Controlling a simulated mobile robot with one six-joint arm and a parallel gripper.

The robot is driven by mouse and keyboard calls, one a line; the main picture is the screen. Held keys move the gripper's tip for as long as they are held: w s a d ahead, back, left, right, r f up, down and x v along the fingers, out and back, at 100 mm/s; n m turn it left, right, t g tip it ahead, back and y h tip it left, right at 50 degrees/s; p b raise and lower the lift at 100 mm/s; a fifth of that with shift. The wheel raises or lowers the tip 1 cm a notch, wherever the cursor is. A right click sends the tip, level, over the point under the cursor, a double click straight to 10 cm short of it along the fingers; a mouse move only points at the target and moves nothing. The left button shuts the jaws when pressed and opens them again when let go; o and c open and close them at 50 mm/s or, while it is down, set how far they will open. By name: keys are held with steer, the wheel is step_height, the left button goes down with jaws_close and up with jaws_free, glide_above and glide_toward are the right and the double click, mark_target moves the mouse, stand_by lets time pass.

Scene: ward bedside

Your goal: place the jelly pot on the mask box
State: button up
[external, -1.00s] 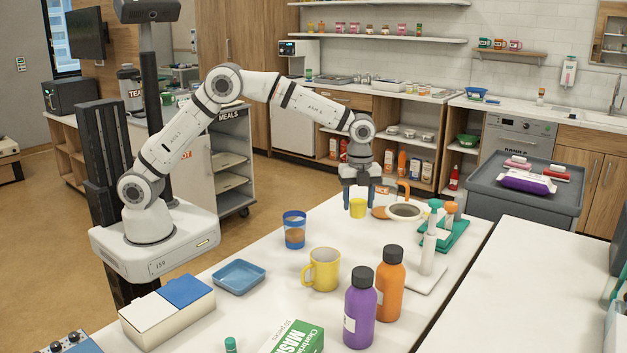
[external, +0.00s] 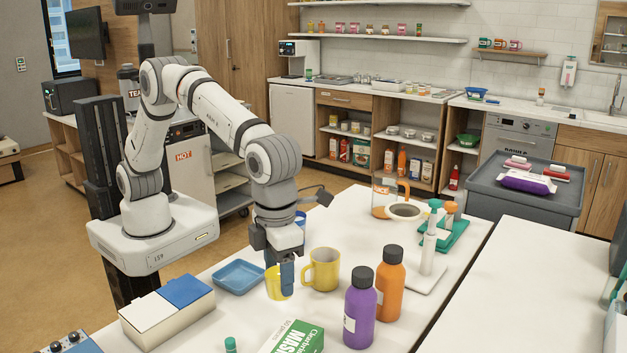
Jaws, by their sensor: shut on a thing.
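The jelly pot (external: 272,285) is a small yellow cup, partly covered by a finger of my gripper (external: 281,276). My gripper points down and is shut on the pot, just left of the yellow mug. How far the pot is above the table is hard to tell. The mask box (external: 294,340) is green and white with "MASK" lettering. It lies at the front edge of the picture, partly cut off, below and slightly right of the pot in the picture. The visible part of its top is bare.
The yellow mug (external: 323,270) is close right of my gripper. Purple (external: 359,312) and orange (external: 390,284) bottles stand right of the mask box. A green-capped item (external: 230,345) is left of it.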

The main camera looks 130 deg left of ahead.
mark_target(272, 298)
steer(key=shift+s+d+f+m, duration=0.1)
steer(key=shift+d+f+m, duration=0.1)
steer(key=shift+d, duration=0.25)
steer(key=shift+s+d+f+m, duration=0.1)
steer(key=shift+d+f, duration=0.05)
steer(key=shift+d, duration=0.25)
step_height(272, 298, down, 4)
steer(key=shift+f+p, duration=0.25)
steer(key=shift+p, duration=0.15)
steer(key=shift+f, duration=2.4)
steer(key=o, duration=1)
